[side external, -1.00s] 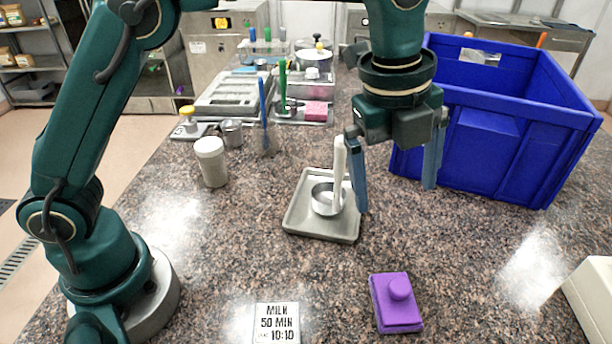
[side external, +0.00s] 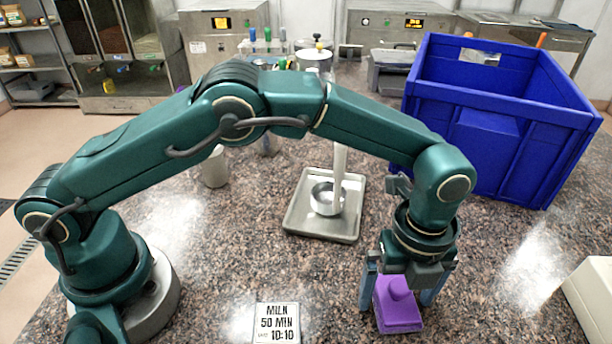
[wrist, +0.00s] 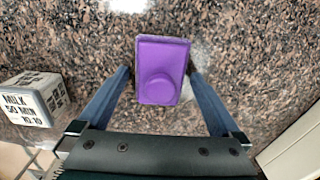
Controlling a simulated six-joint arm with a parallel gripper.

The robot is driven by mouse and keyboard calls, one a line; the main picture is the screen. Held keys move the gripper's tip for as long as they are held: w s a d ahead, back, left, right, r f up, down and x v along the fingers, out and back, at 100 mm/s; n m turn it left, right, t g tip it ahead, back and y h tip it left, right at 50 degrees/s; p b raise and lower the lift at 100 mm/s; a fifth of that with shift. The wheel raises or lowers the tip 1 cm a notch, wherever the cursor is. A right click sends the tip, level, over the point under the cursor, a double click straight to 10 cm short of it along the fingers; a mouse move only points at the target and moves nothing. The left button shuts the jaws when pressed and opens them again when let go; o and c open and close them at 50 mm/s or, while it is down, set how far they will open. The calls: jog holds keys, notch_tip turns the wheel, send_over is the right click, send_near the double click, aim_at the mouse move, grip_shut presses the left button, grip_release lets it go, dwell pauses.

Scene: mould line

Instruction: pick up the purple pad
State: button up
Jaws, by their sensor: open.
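The purple pad (side external: 398,306) lies on the speckled counter near the front, a block with a round knob on top. In the wrist view the pad (wrist: 162,70) sits between the two finger tips, knob toward the palm. My gripper (side external: 402,290) is open, pointing down, with one blue finger on each side of the pad. In the wrist view my gripper (wrist: 160,72) shows a gap between each finger and the pad. The fingers' exact height above the counter is hard to tell.
A milk label block (side external: 277,323) stands left of the pad. A grey tray (side external: 321,228) holding a metal cup (side external: 327,199) and a white upright tool is behind. A blue crate (side external: 490,150) stands at back right, a pale box (side external: 593,290) at the right edge.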

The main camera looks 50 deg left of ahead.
jog(key=c, duration=1.3)
jog(key=shift+o, duration=0.2)
